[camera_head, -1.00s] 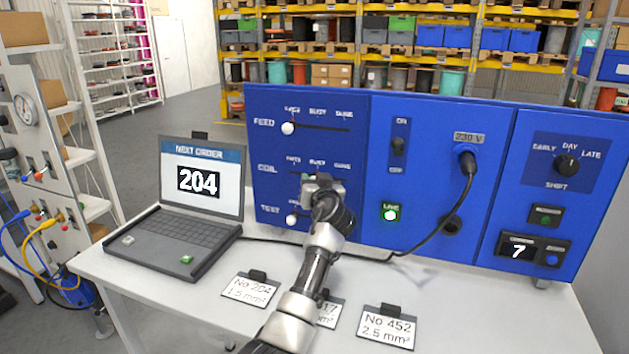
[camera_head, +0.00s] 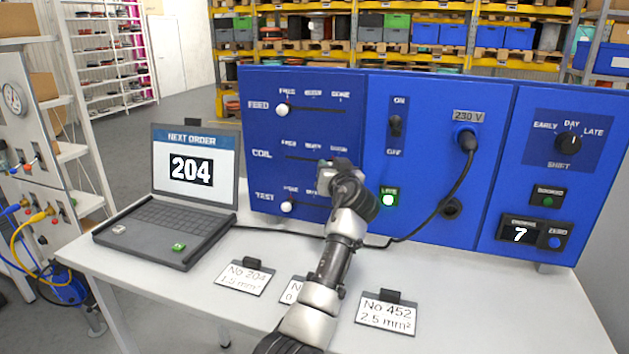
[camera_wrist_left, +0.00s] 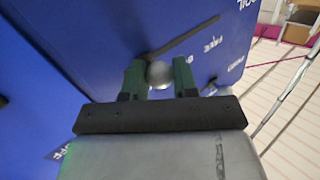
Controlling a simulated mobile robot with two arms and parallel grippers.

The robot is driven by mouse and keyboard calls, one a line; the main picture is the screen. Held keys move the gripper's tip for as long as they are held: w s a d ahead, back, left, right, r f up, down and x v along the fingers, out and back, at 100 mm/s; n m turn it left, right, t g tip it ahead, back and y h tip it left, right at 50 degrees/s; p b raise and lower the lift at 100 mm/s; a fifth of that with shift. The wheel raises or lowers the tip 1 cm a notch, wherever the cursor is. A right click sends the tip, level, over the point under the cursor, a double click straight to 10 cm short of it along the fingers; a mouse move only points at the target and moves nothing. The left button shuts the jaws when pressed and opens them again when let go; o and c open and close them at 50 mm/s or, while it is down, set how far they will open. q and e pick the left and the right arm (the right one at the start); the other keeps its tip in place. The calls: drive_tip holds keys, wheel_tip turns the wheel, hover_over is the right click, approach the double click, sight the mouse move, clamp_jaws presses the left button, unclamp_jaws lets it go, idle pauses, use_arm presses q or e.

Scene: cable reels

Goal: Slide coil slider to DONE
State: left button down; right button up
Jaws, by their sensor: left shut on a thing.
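The COIL row (camera_head: 262,155) is the middle of the slider rows on the left of the blue panel. Its slot (camera_head: 300,157) runs right under small, blurred labels. My left gripper (camera_head: 336,172) is at the right part of this slot, below the last label, and hides the knob in the head view. In the left wrist view, its green fingers (camera_wrist_left: 160,78) are shut around the pale round knob (camera_wrist_left: 160,73), at the dark slot (camera_wrist_left: 186,36). I cannot tell whether the knob is at the slot's very end. My right gripper is not in view.
The FEED knob (camera_head: 282,110) and TEST knob (camera_head: 287,206) sit at the left of their slots. A black cable (camera_head: 462,188) hangs from the 230 V socket right of my arm. A laptop (camera_head: 190,180) reading 204 and several label cards (camera_head: 386,313) are on the table.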

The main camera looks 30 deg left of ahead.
use_arm(q)
drive_tip(key=shift+w+d+f+b, duration=0.1)
drive_tip(key=shift+d+b, duration=0.1)
drive_tip(key=shift+d, duration=0.25)
drive_tip(key=shift+w+d+b, duration=0.1)
drive_tip(key=shift+d+b, duration=0.05)
drive_tip(key=shift+d, duration=0.25)
drive_tip(key=c, duration=1.1)
unclamp_jaws()
drive_tip(key=shift+d, duration=0.1)
drive_tip(key=shift+c, duration=0.2)
drive_tip(key=shift+d, duration=0.15)
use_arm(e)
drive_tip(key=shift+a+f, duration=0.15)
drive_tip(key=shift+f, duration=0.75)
use_arm(q)
drive_tip(key=b+v, duration=0.4)
drive_tip(key=v, duration=0.6)
drive_tip(key=shift+s+d, duration=0.3)
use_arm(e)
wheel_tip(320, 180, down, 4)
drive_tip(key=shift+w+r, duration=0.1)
